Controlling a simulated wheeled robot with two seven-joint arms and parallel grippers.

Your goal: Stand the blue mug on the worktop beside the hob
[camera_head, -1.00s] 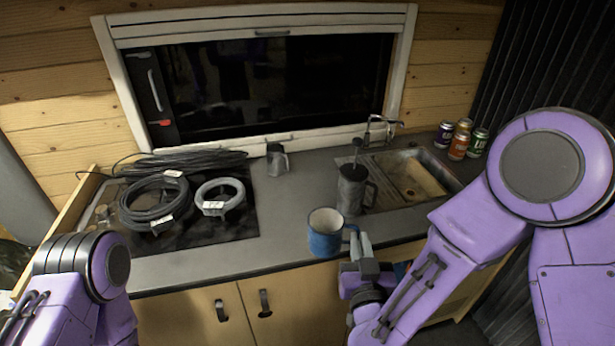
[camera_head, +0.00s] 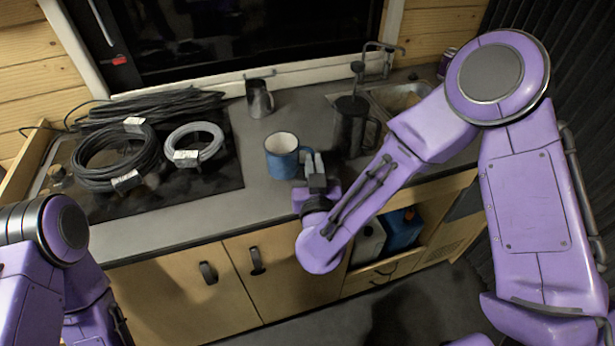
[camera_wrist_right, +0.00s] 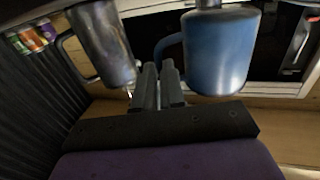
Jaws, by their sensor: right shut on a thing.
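The blue mug (camera_head: 281,162), pale inside, is upright over the grey worktop (camera_head: 254,196), just right of the black hob (camera_head: 214,182). I cannot tell whether its base touches the worktop. My right gripper (camera_head: 315,168) is at the mug's right side, shut on its handle. In the right wrist view, the fingers (camera_wrist_right: 157,82) are closed at the handle and the mug's body (camera_wrist_right: 222,52) fills the upper right. The handle is partly hidden by the fingers. My left arm shows at the lower left, but its gripper is out of view.
Coiled black cables (camera_head: 112,160) and a grey coil (camera_head: 196,146) lie on the hob. A metal jug (camera_head: 259,98) stands behind the mug. A dark tankard (camera_head: 350,126) stands close to its right, by the sink (camera_head: 398,98). Bare worktop lies between mug and hob.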

